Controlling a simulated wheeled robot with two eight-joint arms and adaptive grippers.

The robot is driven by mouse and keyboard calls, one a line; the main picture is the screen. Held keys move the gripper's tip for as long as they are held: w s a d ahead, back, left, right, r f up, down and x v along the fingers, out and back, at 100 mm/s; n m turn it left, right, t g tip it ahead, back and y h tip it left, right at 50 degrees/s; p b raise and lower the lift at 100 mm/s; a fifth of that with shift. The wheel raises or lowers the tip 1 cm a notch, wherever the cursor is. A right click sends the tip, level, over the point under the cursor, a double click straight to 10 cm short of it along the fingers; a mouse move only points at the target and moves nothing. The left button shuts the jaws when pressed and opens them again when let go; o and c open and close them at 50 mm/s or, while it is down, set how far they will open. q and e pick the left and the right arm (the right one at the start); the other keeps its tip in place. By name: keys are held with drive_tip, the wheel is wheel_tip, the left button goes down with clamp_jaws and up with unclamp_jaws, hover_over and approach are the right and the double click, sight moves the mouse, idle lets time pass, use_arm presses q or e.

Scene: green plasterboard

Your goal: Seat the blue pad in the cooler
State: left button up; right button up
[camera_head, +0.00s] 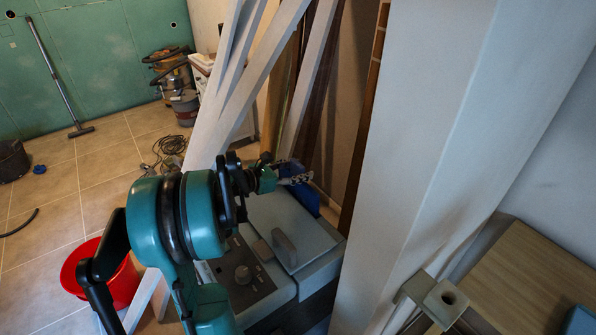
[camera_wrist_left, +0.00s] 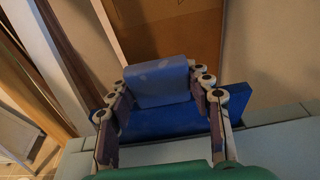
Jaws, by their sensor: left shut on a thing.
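The blue pad (camera_head: 308,192) shows behind my left gripper (camera_head: 296,179) in the head view, at the far edge of the cooler. In the left wrist view the pad (camera_wrist_left: 182,118) is a dark blue slab with a lighter blue raised block. My left gripper (camera_wrist_left: 160,88) is shut on that block, one finger at each side. The cooler (camera_head: 290,232) is a grey box with a pale flat top, a raised handle and a knob panel. Its pale edge (camera_wrist_left: 265,130) lies just below the pad; I cannot tell whether they touch. My right gripper is not in view.
A thick white post (camera_head: 420,150) stands close right of the cooler. Pale boards (camera_head: 250,85) lean behind it. A red bucket (camera_head: 108,272) stands at the left, near my arm. A wooden surface (camera_head: 540,270) is at the lower right. Tiled floor is open at the far left.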

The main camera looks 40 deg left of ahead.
use_arm(q)
drive_tip(key=shift+r+p, duration=0.8)
drive_tip(key=shift+r, duration=0.35)
idle(1.0)
drive_tip(key=shift+f, duration=0.1)
